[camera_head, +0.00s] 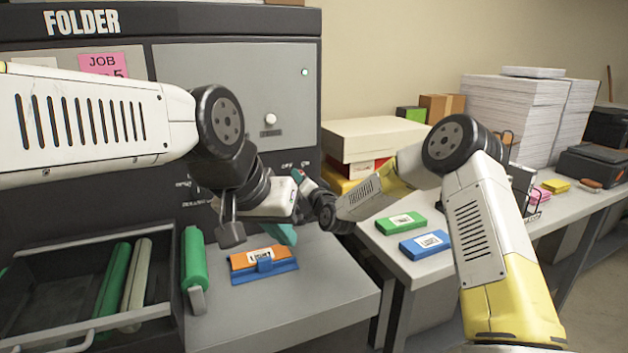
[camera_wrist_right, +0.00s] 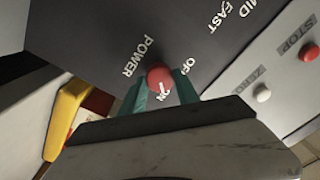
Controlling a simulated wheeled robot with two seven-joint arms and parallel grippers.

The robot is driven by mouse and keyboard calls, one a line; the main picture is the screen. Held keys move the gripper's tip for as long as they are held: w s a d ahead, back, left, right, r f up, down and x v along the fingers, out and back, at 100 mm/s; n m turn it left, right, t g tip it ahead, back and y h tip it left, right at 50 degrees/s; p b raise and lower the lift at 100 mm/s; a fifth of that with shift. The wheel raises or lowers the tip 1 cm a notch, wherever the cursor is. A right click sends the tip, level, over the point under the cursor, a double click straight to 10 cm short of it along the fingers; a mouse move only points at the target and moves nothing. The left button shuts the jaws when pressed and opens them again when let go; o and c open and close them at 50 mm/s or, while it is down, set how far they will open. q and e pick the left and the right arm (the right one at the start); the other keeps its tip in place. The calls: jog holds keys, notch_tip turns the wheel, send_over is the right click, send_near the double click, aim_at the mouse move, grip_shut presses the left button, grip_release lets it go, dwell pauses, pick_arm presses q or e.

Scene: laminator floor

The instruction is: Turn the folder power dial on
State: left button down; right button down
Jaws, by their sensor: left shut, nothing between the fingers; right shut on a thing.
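The folder (camera_head: 240,75) is the large dark machine with a grey panel at the left of the head view. Its red power dial (camera_wrist_right: 159,76) shows in the right wrist view, beside the words POWER, OFF and ON. A pale mark on the dial's lower edge lies towards ON. My right gripper's teal fingers (camera_wrist_right: 161,90) are shut on the dial, one on each side. In the head view, my right gripper (camera_head: 299,177) is at the machine's front, and the dial is mostly hidden there. My left gripper (camera_head: 284,234) is shut and empty above the grey table.
A white button (camera_wrist_right: 263,95) and red STOP button (camera_wrist_right: 309,53) are near the dial. Green and blue packs (camera_head: 401,223) lie on the right table.

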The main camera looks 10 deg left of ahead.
jog(key=shift+m, duration=0.5)
jog(key=c, duration=0.9)
grip_release()
jog(key=v, duration=0.7)
jog(key=shift+s+d, duration=0.2)
jog(key=shift+s, duration=0.15)
